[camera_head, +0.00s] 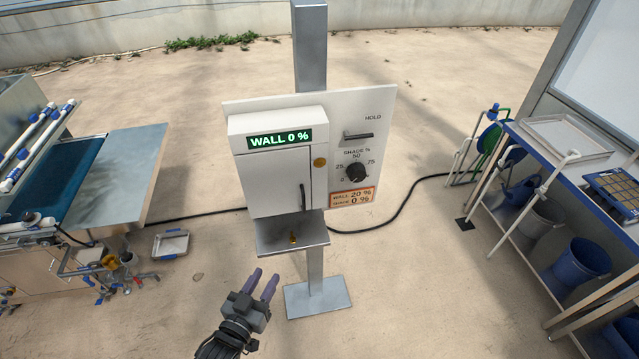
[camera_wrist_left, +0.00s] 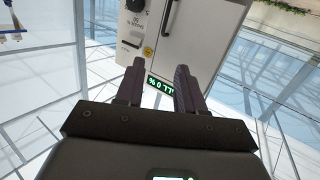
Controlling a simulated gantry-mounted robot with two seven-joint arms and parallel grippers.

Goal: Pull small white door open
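The small white door (camera_head: 272,185) is on the front of a white control box on a grey post, below a green "WALL 0 %" display (camera_head: 281,139). It looks shut. Its dark vertical handle (camera_head: 302,197) is near its lower right edge. In the left wrist view the door (camera_wrist_left: 205,45) and handle (camera_wrist_left: 167,20) show beyond the fingers. My left gripper (camera_head: 264,284) is open and empty, below and left of the box, with its purple fingers apart and clear of the handle. My right gripper is not in view.
A grey shelf (camera_head: 292,238) with a small brass item juts out under the door. A panel with a black knob (camera_head: 356,172) and a lever (camera_head: 358,135) is at the right. Benches stand far left and right. The floor around the post base (camera_head: 318,297) is mostly clear.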

